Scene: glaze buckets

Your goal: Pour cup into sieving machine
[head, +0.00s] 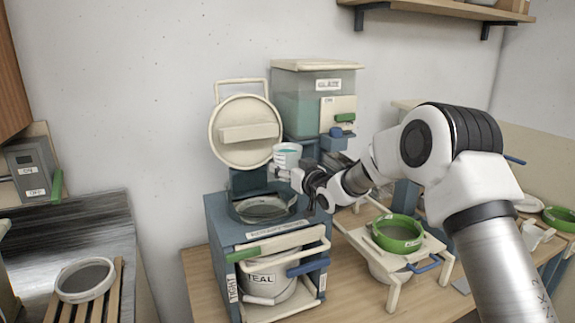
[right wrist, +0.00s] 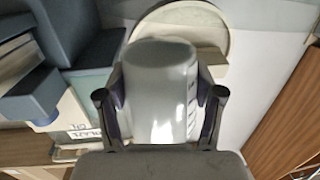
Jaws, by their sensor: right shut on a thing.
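A small white cup (head: 287,153) with teal liquid near its top shows in the head view. My right gripper (head: 284,174) is shut on it and holds it above the sieving machine (head: 222,232). In the right wrist view the white cup (right wrist: 162,90) sits between the two fingers, and dark marks show on its side. The cup looks roughly upright. The machine's round lid (head: 245,150) stands open behind its round sieve opening (head: 263,209), which is below and slightly left of the cup. A bucket marked TEAL (head: 268,282) stands inside the machine. My left gripper is out of view.
A glaze dispenser (head: 308,100) with teal contents stands behind the machine. To the right, a green-rimmed sieve (head: 397,232) sits on a beige stand (head: 352,232). A round white sieve (head: 85,280) lies on a slatted rack at the left. A shelf (head: 440,8) hangs above.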

